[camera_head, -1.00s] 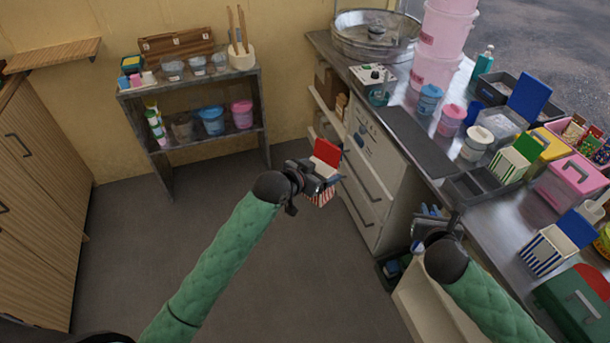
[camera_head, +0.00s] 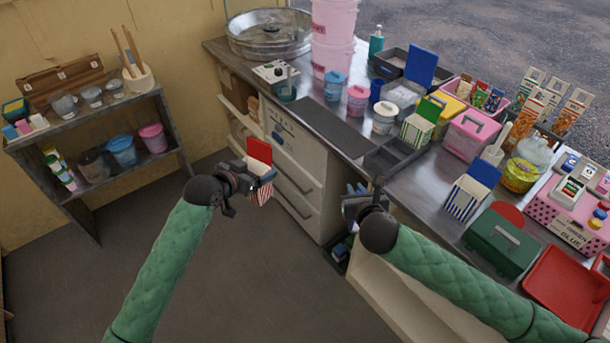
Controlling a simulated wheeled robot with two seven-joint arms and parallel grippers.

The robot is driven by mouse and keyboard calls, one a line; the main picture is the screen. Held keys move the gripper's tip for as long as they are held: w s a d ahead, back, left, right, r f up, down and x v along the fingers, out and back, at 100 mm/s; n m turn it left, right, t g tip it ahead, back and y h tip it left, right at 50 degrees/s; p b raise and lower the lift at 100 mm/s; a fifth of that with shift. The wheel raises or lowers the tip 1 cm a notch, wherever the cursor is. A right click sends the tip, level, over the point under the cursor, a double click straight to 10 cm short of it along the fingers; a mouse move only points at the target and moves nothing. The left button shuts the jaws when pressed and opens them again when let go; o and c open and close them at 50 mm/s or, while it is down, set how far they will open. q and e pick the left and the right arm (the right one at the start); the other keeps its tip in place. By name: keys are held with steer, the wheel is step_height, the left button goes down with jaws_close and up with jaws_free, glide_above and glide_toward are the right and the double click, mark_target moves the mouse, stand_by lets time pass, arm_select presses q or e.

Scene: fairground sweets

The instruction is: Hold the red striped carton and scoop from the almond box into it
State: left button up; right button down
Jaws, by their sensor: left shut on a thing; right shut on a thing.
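The red striped carton (camera_head: 259,190) has red and white stripes and a raised red lid. My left gripper (camera_head: 252,182) is shut on it, holding it in the air left of the counter's drawers. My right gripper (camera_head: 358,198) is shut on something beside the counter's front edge. That thing is mostly hidden, so I cannot tell whether it is a scoop. I cannot tell for sure which container is the almond box. A clear bin (camera_head: 402,95) with a raised blue lid stands on the counter. The inside of the carton is not clearly visible.
The metal counter (camera_head: 440,185) is crowded. It holds a blue striped carton (camera_head: 463,203), a green striped carton (camera_head: 416,130), a pink box (camera_head: 468,138), a green case (camera_head: 500,243) and a red tray (camera_head: 560,290). A shelf (camera_head: 85,115) stands at left. The floor between is free.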

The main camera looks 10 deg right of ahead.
steer(key=w+a+r+m+h, duration=0.45)
steer(key=w+a+r, duration=0.25)
steer(key=a+r, duration=0.4)
steer(key=a+r+m+g+h, duration=0.35)
steer(key=a+r, duration=0.75)
steer(key=r, duration=0.6)
steer(key=w+a, duration=0.4)
steer(key=a, duration=0.2)
steer(key=s+d+f+m+t+y, duration=0.3)
steer(key=s+d+f+m+t, duration=0.3)
steer(key=s+d+f+m, duration=0.3)
steer(key=shift+s+d+f+y, duration=0.45)
steer(key=shift+d+f, duration=0.8)
steer(key=shift+d, duration=0.55)
